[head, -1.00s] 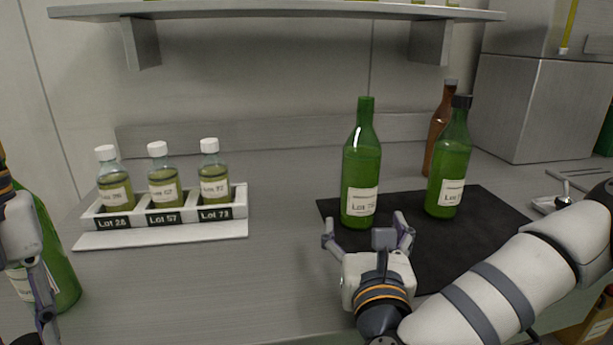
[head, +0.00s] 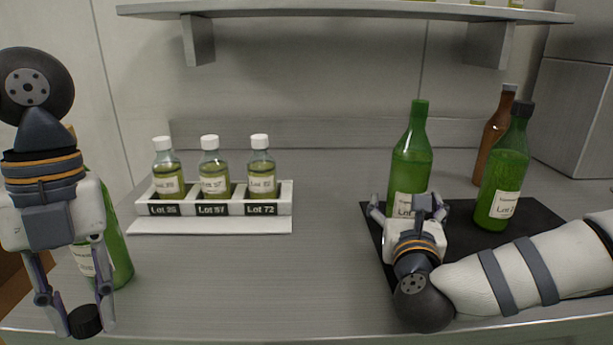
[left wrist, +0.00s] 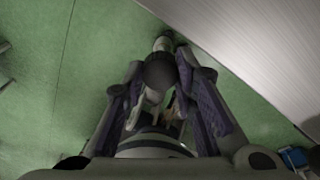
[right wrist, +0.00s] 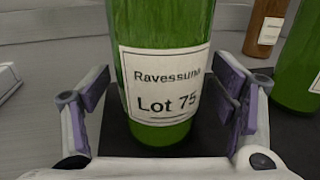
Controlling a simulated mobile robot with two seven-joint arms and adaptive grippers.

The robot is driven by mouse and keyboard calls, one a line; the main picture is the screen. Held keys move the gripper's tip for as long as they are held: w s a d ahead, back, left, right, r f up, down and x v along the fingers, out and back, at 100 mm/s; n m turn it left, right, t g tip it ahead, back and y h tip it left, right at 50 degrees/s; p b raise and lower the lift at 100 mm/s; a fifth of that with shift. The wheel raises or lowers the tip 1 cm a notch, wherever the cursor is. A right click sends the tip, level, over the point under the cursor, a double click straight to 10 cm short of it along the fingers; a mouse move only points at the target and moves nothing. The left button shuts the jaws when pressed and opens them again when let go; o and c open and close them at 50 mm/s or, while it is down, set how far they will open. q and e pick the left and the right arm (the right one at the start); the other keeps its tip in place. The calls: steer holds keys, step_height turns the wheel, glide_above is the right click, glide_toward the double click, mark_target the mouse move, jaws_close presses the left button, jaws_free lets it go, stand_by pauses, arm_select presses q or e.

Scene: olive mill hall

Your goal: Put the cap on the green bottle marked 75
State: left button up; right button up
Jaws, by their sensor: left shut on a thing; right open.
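The green bottle marked Lot 75 (head: 411,160) stands upright on the black mat (head: 460,218) with a bare green neck top. In the right wrist view its label (right wrist: 165,85) reads Lot 75. My right gripper (head: 408,208) is open, low in front of the bottle, with its fingers spread to either side of it. My left gripper (head: 84,318) points down at the far left and is shut on the black cap (head: 86,322). The cap also shows between the fingers in the left wrist view (left wrist: 160,71), with green floor below.
A second green bottle with a black cap (head: 503,175) and a brown bottle (head: 494,135) stand right of it. Another green bottle (head: 118,250) is partly hidden behind my left gripper. A white rack (head: 225,208) holds three small bottles. A shelf (head: 340,12) hangs above. The middle counter is clear.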

mark_target(413, 151)
steer(key=shift+c, duration=0.6)
jaws_close()
steer(key=shift+r, duration=0.1)
steer(key=shift+r, duration=0.2)
